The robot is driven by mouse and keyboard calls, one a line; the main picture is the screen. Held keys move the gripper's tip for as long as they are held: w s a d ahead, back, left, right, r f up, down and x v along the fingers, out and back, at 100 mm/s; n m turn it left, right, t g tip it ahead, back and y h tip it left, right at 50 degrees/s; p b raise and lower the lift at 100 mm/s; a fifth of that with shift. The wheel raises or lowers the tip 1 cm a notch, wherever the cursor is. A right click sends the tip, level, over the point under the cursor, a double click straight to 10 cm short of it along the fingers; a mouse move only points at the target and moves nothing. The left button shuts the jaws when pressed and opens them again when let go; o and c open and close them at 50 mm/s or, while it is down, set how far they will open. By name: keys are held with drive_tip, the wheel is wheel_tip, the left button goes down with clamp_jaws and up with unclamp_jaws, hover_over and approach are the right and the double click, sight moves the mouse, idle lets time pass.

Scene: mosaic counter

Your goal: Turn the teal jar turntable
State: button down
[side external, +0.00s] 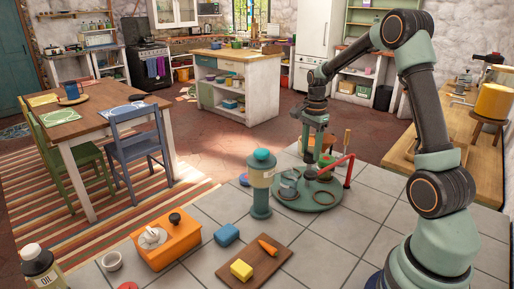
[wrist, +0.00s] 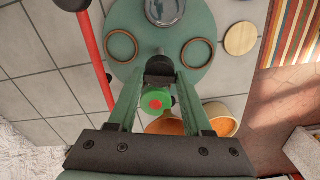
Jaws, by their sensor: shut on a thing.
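The teal jar turntable (side external: 300,203) is a round disc on the tiled counter, also at the top of the wrist view (wrist: 160,48). A clear glass jar (wrist: 165,10) stands on it, also in the side view (side external: 288,184). Two brown rings (wrist: 121,45) (wrist: 198,53) lie flat on its left and right parts. My gripper (wrist: 159,72) reaches over the disc from above, also in the side view (side external: 309,168). Its fingers converge on a dark knob (wrist: 158,66) at the turntable's near part and are shut on it. The fingers hide part of the knob.
A red bar (wrist: 93,50) runs close beside the turntable, joined to a red post (side external: 348,172). A teal-lidded canister (side external: 261,180) stands close on the left. An orange box (side external: 168,242), blue block (side external: 227,234) and cutting board (side external: 240,277) are in front. Orange bowls (wrist: 221,120) stand near my fingers.

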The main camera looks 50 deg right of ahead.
drive_tip(key=shift+r+m, duration=0.1)
drive_tip(key=shift+m, duration=7.6)
drive_tip(key=shift+c, duration=1.6)
unclamp_jaws()
